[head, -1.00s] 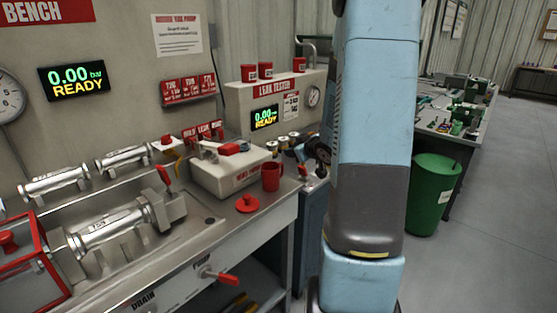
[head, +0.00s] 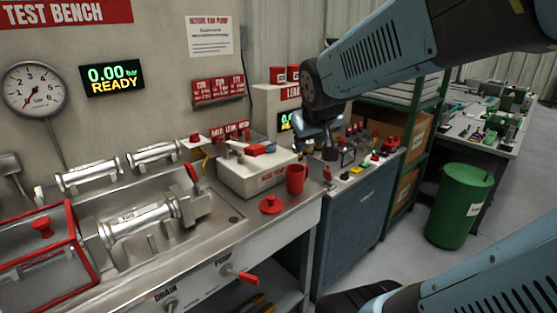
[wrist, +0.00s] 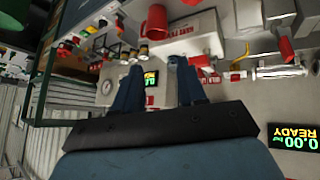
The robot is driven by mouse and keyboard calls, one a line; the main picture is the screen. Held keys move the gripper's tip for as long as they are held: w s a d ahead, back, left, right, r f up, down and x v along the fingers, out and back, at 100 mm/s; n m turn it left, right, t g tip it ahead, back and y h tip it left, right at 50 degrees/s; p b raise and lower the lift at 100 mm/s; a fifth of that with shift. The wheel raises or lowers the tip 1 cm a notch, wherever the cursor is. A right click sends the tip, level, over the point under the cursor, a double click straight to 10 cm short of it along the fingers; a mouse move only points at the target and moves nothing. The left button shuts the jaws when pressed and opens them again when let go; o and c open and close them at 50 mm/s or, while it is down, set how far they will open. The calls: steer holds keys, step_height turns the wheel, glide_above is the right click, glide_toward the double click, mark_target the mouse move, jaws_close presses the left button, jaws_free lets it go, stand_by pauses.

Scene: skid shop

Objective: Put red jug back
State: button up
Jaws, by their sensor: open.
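A red jug (head: 297,180) stands upright on the steel bench, near its right end, beside a cream-coloured box (head: 255,173). What looks like the same jug shows upside down at the top of the wrist view (wrist: 157,20). A round red lid with a knob (head: 270,204) lies on the bench just left of and in front of the jug. My gripper (head: 318,140) is in the air above and behind the jug, apart from it. In the wrist view my gripper's two blue fingers (wrist: 156,70) are spread with nothing between them.
A steel cylinder (head: 138,221) and a red-framed guard (head: 45,250) fill the bench's left part. A blue cabinet (head: 352,225) with small fittings on top stands to the right. A green bin (head: 460,205) stands on the floor. A red handle (head: 243,278) sticks out in front.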

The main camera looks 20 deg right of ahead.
steer(key=s+a+g+y, duration=0.2)
steer(key=s+a, duration=0.4)
steer(key=s, duration=0.5)
steer(key=shift+a+r, duration=0.3)
steer(key=shift+r, duration=0.05)
